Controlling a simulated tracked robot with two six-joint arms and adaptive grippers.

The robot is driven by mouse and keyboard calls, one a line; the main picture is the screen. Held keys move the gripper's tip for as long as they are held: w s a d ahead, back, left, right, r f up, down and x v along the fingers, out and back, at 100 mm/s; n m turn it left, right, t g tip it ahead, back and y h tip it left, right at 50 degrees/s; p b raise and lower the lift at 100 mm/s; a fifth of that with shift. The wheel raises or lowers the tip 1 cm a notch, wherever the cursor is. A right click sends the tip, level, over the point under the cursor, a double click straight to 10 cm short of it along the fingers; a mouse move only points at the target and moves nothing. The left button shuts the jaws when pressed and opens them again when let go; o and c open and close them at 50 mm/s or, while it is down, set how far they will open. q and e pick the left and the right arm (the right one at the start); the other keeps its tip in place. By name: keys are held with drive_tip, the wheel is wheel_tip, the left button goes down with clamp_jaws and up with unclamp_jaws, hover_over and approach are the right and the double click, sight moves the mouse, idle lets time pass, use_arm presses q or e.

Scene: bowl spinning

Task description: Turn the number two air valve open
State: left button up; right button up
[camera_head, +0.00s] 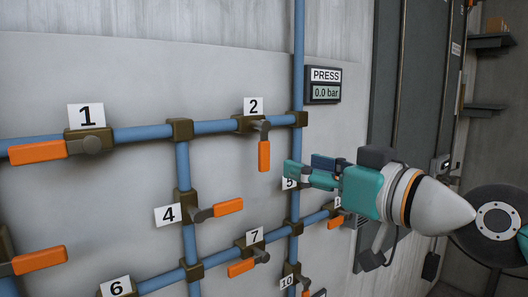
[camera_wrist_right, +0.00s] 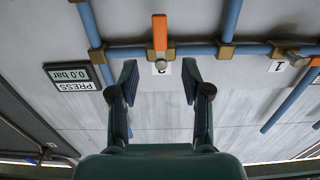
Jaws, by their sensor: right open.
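The number two valve has an orange lever (camera_head: 264,156) that hangs straight down, across the blue pipe's line. Its label "2" (camera_head: 253,107) is just above it. In the right wrist view, which is upside down, the orange lever (camera_wrist_right: 159,32) and label "2" (camera_wrist_right: 160,67) line up between the fingers. My right gripper (camera_head: 300,168) is open and empty, to the right of and a little below the lever in the head view, apart from it. Its spread fingers (camera_wrist_right: 159,82) show in the wrist view. My left gripper is not in view.
The pressure display (camera_head: 323,85) reads 0.0 bar, up and right of the valve. Valve 1 lever (camera_head: 38,151) lies along its pipe. Valve 4 lever (camera_head: 229,207) sticks out sideways, and valve 7 lever (camera_head: 241,267) is below. A vertical blue pipe (camera_head: 298,60) runs beside valve two.

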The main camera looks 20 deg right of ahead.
sight(267, 155)
drive_tip(key=p+x, duration=0.1)
drive_tip(key=x, duration=1)
drive_tip(key=shift+w+f, duration=0.1)
drive_tip(key=shift+w, duration=0.1)
drive_tip(key=shift+c, duration=0.3)
clamp_jaws()
